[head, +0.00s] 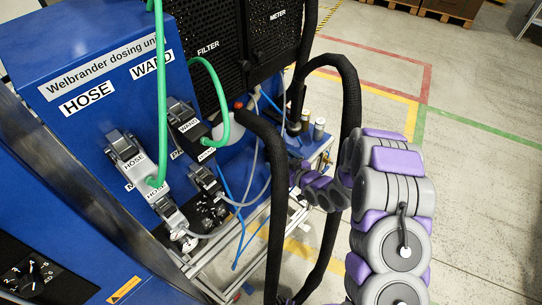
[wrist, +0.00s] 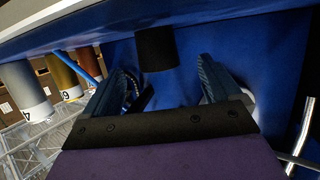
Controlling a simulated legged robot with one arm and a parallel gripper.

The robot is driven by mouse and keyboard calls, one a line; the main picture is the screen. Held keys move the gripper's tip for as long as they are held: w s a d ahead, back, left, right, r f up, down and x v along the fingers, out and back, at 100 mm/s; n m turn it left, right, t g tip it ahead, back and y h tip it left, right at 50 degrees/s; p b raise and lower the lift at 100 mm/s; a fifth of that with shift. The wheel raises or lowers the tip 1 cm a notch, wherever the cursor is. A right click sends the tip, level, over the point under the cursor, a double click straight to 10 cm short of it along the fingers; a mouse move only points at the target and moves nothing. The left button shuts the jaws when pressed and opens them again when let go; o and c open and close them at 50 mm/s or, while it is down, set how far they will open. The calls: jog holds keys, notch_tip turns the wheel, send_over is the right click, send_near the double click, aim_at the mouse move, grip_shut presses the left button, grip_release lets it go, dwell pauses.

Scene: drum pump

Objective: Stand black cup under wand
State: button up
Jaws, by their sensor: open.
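My gripper (wrist: 166,78) is open in the wrist view, its two dark ribbed fingers spread apart. A short black cylinder, which looks like the black cup (wrist: 155,48), shows beyond and roughly between the fingertips, against a blue panel. It meets the pale-edged blue surface at the top of the view. I see no contact between it and the fingers. In the head view my arm reaches toward the dosing unit, and the fingers and black cup cannot be made out. I cannot pick out the wand with certainty; a WAND label (head: 151,64) is on the unit.
The blue dosing unit (head: 60,45) has green hoses (head: 160,100) and dark looping hoses (head: 352,95) near my arm. Numbered cylinders, one grey (wrist: 24,88) and one brown (wrist: 66,75), are left of my gripper. A metal frame (head: 205,270) is below. Open floor (head: 480,190) lies right.

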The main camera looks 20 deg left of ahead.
aim_at(276, 156)
jog(key=shift+f+b+x, duration=0.15)
jog(key=shift+b+x, duration=0.3)
jog(key=shift+x, duration=1.05)
jog(key=shift+f+b+x, duration=0.1)
jog(key=shift+b+x, duration=0.35)
jog(key=shift+x, duration=1.05)
jog(key=shift+d, duration=0.2)
jog(key=shift+d, duration=0.1)
jog(key=shift+c, duration=0.2)
jog(key=shift+d+r, duration=0.1)
jog(key=c, duration=1.2)
